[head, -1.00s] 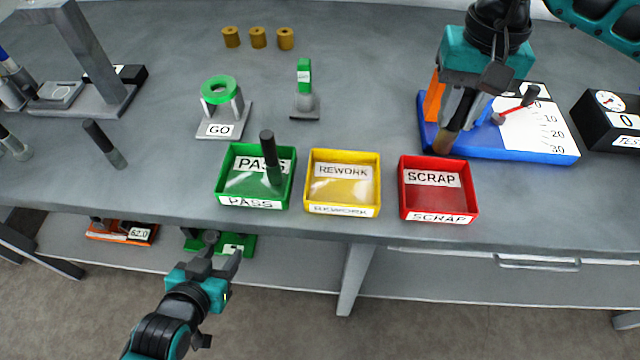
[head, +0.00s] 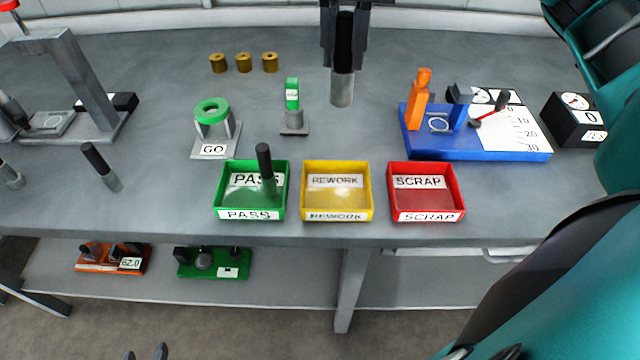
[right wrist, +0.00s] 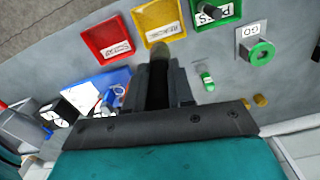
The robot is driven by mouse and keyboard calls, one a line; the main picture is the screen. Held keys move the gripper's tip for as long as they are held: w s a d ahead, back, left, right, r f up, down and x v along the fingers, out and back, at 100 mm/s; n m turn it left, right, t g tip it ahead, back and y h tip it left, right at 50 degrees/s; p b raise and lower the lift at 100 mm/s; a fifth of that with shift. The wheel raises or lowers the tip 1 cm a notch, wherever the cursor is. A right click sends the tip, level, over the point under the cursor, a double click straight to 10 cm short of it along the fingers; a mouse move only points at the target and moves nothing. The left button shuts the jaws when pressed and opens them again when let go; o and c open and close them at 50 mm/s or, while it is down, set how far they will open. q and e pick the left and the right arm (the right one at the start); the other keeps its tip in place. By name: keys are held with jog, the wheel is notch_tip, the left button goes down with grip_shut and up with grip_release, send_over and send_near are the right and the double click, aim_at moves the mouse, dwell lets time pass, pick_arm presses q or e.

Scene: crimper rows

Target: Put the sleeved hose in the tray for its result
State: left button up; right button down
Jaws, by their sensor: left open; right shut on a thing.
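My right gripper (head: 345,62) is shut on the sleeved hose (head: 342,88), at the back middle of the head view. The hose is upright, black above with a grey sleeve below; its height over the table is unclear. The right wrist view shows the hose (right wrist: 159,68) between the fingers. The green PASS tray (head: 224,205) holds another black-and-grey hose (head: 266,172), standing. The yellow REWORK tray (head: 367,205) and red SCRAP tray (head: 458,205) look empty. My left gripper (head: 146,353) is open at the bottom edge, only its fingertips showing.
A blue fixture (head: 480,146) with a scale and an orange post stands right, beside a black gauge box (head: 575,120). A green-ring GO gauge (head: 212,115) and a small green-topped stand (head: 292,105) stand behind the trays. A loose hose (head: 101,167) stands left.

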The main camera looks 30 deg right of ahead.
aim_at(342, 98)
jog(key=shift+f+b, duration=1.25)
jog(key=shift+f, duration=8.6)
jog(key=shift+f, duration=0.2)
jog(key=c, duration=1)
grip_release()
jog(key=shift+r, duration=0.1)
jog(key=shift+r, duration=0.4)
notch_tip(342, 98, up, 12)
jog(key=shift+f+p, duration=0.25)
jog(key=shift+p, duration=0.25)
